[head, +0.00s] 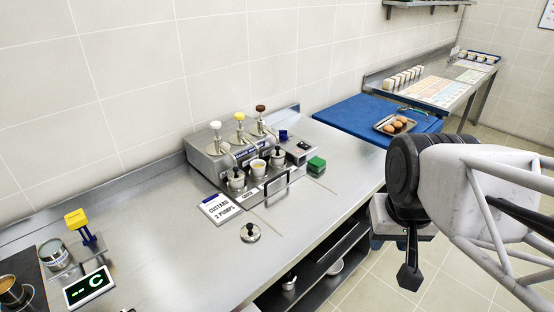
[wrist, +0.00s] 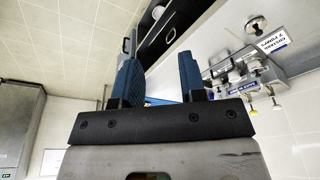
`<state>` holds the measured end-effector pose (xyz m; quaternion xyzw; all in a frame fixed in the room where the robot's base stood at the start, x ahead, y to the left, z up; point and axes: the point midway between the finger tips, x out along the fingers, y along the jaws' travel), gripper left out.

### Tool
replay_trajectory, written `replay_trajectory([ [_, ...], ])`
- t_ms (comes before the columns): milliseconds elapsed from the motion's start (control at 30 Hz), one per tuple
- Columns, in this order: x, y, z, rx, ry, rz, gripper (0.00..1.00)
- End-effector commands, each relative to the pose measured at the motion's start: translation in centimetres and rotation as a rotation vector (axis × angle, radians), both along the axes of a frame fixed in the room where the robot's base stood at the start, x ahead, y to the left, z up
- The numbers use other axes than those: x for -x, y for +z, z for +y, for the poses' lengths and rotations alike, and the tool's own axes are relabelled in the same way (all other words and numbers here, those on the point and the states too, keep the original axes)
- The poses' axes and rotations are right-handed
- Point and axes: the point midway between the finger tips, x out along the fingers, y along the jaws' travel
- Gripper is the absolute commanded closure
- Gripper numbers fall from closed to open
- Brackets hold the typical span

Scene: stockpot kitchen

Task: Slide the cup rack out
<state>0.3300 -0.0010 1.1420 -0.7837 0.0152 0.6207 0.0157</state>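The cup rack (head: 276,187) appears to be the low metal piece with an upright handle frame along the front of the pump dispenser (head: 214,152). A cup with yellow contents (head: 258,168) stands there between two knobbed metal lids or pots. I cannot tell how far the rack sits in. The dispenser also shows, upside down, at the right of the wrist view (wrist: 262,78). My gripper (head: 410,262) is in the air off the counter's right front edge, well right of the rack. In the wrist view its two blue fingers (wrist: 160,78) are apart with nothing between them.
A loose knobbed lid (head: 250,232) and a custard sign (head: 220,208) lie before the dispenser. A green block (head: 316,164) is right of it. A blue surface with an egg tray (head: 398,125) lies beyond; open shelves (head: 315,268) are below.

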Motion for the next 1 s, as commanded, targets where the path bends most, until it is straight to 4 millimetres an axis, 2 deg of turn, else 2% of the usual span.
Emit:
replay_trajectory([
  [167, -2.8, 0.4, 0.6, -0.02, -0.036, 0.008, 0.62],
  [533, -10.5, 0.9, 2.7, -0.076, -0.152, 0.024, 0.62],
  [1000, -20.5, -0.2, 6.1, -0.141, -0.304, 0.051, 0.62],
])
